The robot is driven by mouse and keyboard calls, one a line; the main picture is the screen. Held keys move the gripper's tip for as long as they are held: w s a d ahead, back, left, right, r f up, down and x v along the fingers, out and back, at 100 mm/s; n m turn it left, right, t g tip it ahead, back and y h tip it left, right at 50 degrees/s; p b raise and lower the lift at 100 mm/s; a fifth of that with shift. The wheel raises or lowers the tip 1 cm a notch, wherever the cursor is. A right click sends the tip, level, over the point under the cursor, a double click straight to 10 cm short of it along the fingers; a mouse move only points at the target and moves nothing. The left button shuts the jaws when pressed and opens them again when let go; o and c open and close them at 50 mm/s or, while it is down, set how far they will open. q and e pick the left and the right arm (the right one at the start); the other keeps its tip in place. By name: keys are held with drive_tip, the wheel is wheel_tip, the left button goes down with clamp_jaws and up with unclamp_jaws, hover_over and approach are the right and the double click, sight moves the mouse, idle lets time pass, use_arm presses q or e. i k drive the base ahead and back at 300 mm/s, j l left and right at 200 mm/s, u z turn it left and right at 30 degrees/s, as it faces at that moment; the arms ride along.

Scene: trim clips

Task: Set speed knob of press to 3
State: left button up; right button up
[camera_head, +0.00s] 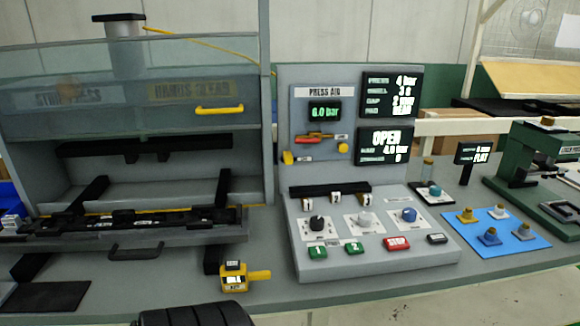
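The press control console (372,258) stands in the middle of the bench. Its sloped face carries a black knob (317,223), a light grey knob (365,220) and a blue knob (408,215), each on a white dial plate. The dial lettering is too small to read, so I cannot tell which is the speed knob or where it points. Small number counters sit above the knobs. The press (130,150) is at the left, its clear guard (130,85) with a yellow handle raised above the opening.
Green buttons (317,252) and a red STOP button (397,243) sit below the knobs. A status screen (385,146) reads OPEN. A yellow device (235,282) stands left of the console. A blue mat (510,243) with several small parts lies right. A black ribbed shape shows at the bottom edge.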

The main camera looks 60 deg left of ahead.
sight(408, 215)
drive_tip(key=u, duration=1.65)
